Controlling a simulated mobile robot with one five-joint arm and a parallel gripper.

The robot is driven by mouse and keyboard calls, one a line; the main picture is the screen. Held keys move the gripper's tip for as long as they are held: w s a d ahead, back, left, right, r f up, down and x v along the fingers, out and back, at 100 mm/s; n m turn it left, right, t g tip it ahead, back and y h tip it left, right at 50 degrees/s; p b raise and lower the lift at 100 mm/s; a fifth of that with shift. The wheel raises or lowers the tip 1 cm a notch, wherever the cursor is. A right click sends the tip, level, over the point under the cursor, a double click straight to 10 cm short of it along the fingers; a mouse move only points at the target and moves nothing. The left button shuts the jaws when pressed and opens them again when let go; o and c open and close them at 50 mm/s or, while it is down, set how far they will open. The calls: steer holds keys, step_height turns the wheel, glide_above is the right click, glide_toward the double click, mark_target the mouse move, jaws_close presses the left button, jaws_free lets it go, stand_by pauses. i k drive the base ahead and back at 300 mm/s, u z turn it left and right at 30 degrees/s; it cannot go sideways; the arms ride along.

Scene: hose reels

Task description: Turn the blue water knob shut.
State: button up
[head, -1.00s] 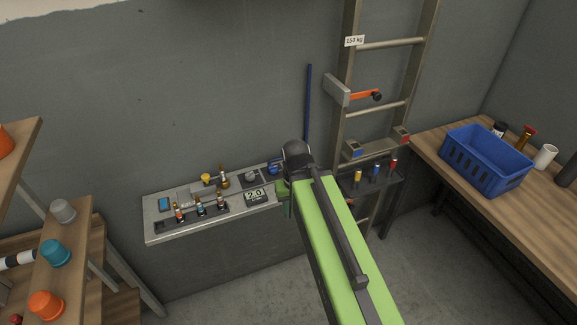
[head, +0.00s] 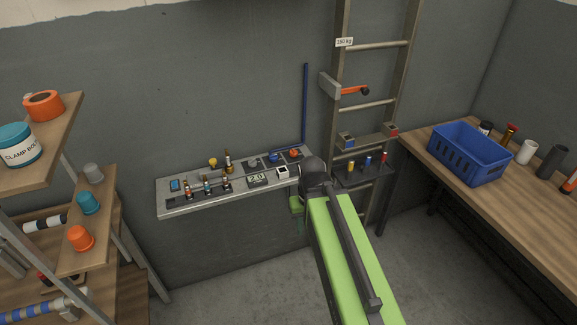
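The blue knob (head: 274,157) sits on a dark plate at the back right of the grey wall console (head: 170,205). A blue pipe (head: 305,105) on the wall comes down near it. An orange-red knob (head: 294,153) is just to its right. The blue knob is small here and its exact setting cannot be read. My green arm reaches up from the bottom, and its dark elbow stands just right of the console. Nothing of mine is seen touching the knob.
The console also bears a grey knob (head: 252,163), a display reading 2.0 (head: 257,180), a white-topped box (head: 282,173) and several small valves. A ladder (head: 338,110) stands right of it. A blue crate (head: 468,155) is on the right bench, and shelves (head: 75,220) are at left.

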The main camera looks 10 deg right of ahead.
mark_target(273, 157)
steer(key=z, duration=0.4)
steer(key=k, duration=0.15)
steer(key=u, duration=0.5)
steer(key=i, duration=0.75)
steer(key=u, duration=1.35)
steer(key=k, duration=0.85)
steer(key=z, duration=1)
steer(key=i, duration=1)
steer(key=z, duration=0.05)
